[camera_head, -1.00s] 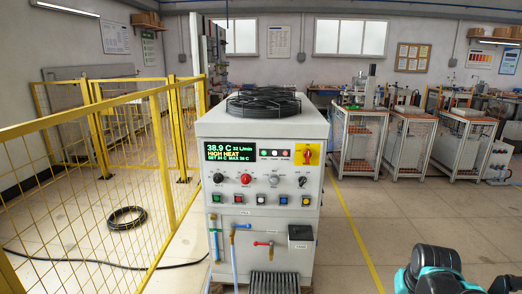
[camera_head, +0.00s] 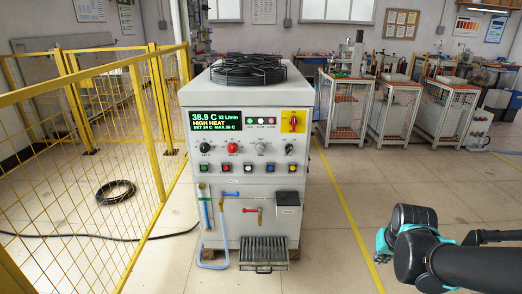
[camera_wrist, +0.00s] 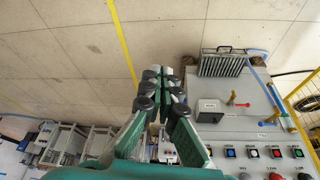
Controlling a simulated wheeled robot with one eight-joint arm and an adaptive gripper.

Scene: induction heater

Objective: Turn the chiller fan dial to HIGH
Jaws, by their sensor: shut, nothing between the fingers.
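The chiller is a light grey cabinet (camera_head: 190,125) standing ahead of me, with a green and yellow display (camera_head: 215,120) reading 38.9 C and HIGH HEAT. My gripper (camera_wrist: 166,74) is shut and empty in the wrist view, apart from the panel. The cabinet front (camera_wrist: 257,104) lies right of it there.
Coloured buttons (camera_head: 248,168) run below the dials, with a red lever valve (camera_head: 252,211) and a slatted tray (camera_head: 263,251) lower down. A yellow fence (camera_head: 93,160) stands left. Carts (camera_head: 344,107) stand at the back right.

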